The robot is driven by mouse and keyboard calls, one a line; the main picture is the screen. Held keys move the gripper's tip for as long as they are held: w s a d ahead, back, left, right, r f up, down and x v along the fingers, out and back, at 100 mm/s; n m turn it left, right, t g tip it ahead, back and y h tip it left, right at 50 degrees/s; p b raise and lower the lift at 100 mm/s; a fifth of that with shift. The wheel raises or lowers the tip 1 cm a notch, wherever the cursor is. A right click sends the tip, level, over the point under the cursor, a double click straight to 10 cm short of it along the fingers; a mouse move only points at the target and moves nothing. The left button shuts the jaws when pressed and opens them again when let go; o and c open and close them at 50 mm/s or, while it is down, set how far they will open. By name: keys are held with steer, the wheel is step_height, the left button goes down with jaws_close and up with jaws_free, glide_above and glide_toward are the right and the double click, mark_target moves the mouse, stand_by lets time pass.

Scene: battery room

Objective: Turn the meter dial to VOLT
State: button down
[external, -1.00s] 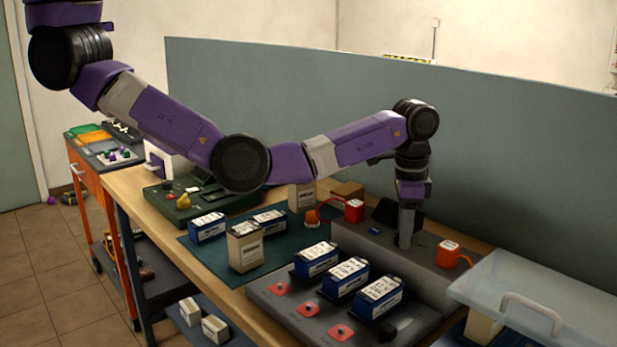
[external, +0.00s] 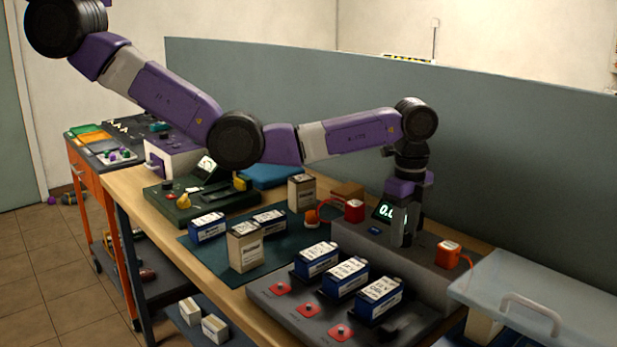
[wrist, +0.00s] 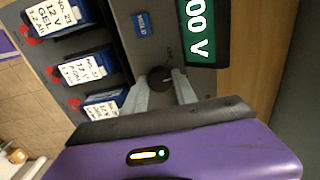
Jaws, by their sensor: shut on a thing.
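The meter is a long grey box (external: 350,241) at the back right of the bench. Its screen (external: 383,212) is lit in the external view, and the wrist view shows the screen (wrist: 200,28) ending in "00 V". A small blue label (wrist: 142,25), seemingly reading VOLT, sits beside it. The dark round dial (wrist: 159,77) lies between the fingertips of my gripper (wrist: 161,80), which is shut on it. In the external view my gripper (external: 402,241) points down at the meter top and hides the dial. The dial's pointer direction is not clear.
Orange-red terminal caps (external: 354,210) and (external: 448,255) flank the meter top. Blue batteries (external: 378,299) stand in a grey tray (external: 270,295) in front. A clear lidded bin (external: 540,300) is at the right. A partition (external: 300,110) runs behind.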

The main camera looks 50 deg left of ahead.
steer(key=shift+m, duration=0.8)
steer(key=c, duration=1)
jaws_free()
steer(key=shift+r+b, duration=0.85)
steer(key=shift+r, duration=3.1)
